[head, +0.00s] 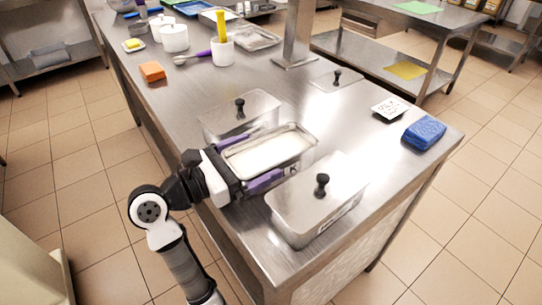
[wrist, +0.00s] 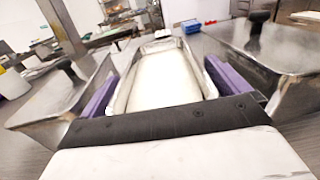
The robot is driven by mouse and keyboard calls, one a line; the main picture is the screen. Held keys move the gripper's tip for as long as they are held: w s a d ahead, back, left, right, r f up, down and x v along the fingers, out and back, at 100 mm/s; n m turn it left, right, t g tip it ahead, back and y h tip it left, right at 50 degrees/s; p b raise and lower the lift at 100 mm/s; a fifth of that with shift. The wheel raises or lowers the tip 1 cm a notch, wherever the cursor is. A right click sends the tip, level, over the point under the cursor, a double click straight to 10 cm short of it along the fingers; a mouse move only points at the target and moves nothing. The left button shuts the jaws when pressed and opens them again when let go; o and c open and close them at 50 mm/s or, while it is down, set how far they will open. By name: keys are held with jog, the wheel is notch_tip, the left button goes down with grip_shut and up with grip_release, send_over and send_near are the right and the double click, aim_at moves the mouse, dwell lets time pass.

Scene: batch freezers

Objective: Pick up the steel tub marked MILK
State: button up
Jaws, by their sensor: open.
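An open steel tub (head: 311,143) holding white contents stands on the steel worktop between two lidded tubs. Part of a dark letter, perhaps a K, shows on its near side; my gripper hides the rest of the marking. My gripper (head: 266,153) is open, with one purple finger along each long side of this tub. In the wrist view the open tub (wrist: 122,100) lies lengthwise between the fingers of my gripper (wrist: 162,72). Slim gaps seem to show beside the fingers; I cannot tell whether either touches the tub.
Lidded steel tubs stand close on both sides, one behind (head: 262,108) and one in front (head: 325,208). A loose lid (head: 340,86), a card (head: 388,108) and a blue cloth (head: 424,133) lie farther right. An orange sponge (head: 152,71) and a white pot (head: 222,50) are farther back.

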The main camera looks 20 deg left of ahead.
jog(key=shift+w+d, duration=0.15)
jog(key=c, duration=1.3)
jog(key=shift+o, duration=0.2)
jog(key=shift+r, duration=0.1)
